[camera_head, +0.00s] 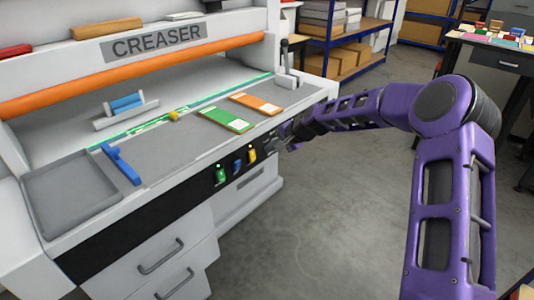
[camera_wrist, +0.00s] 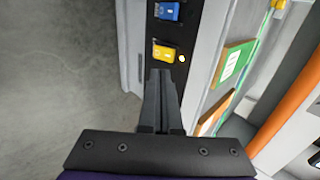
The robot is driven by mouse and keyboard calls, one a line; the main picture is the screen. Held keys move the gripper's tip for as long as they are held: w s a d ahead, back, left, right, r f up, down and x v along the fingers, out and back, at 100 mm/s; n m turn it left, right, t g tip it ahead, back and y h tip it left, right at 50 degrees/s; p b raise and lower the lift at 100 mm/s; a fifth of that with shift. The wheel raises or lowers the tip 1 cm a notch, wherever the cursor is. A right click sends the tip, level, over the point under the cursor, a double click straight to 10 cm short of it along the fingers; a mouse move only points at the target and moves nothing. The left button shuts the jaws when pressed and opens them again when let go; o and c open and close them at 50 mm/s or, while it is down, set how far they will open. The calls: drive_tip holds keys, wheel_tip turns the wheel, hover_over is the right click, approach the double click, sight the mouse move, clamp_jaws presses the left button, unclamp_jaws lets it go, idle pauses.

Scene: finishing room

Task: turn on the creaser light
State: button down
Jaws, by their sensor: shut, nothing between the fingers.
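The creaser (camera_head: 155,42) is a large white machine with an orange bar and a black front panel. The panel carries a green switch (camera_head: 221,174), a blue switch (camera_head: 238,166) and a yellow switch (camera_head: 252,154), each apparently with a small dot above. The wrist view shows the yellow switch (camera_wrist: 164,53) with a bright dot beside it, and the blue switch (camera_wrist: 168,11) beyond. I cannot read which one works the light. My gripper (camera_wrist: 161,73) is shut and empty, its tips just short of the yellow switch; contact is unclear. In the head view my gripper (camera_head: 280,138) is at the panel's right end, partly hidden.
Green (camera_head: 226,120) and orange (camera_head: 256,104) cards lie on the creaser's bed, with a blue handle (camera_head: 121,164) to their left. Drawers (camera_head: 160,256) are below the panel. The floor (camera_head: 330,220) in front is clear.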

wheel_tip(320, 180, up, 6)
drive_tip(key=s+d, duration=0.1)
drive_tip(key=d, duration=0.1)
drive_tip(key=shift+s, duration=0.4)
drive_tip(key=shift+f, duration=0.15)
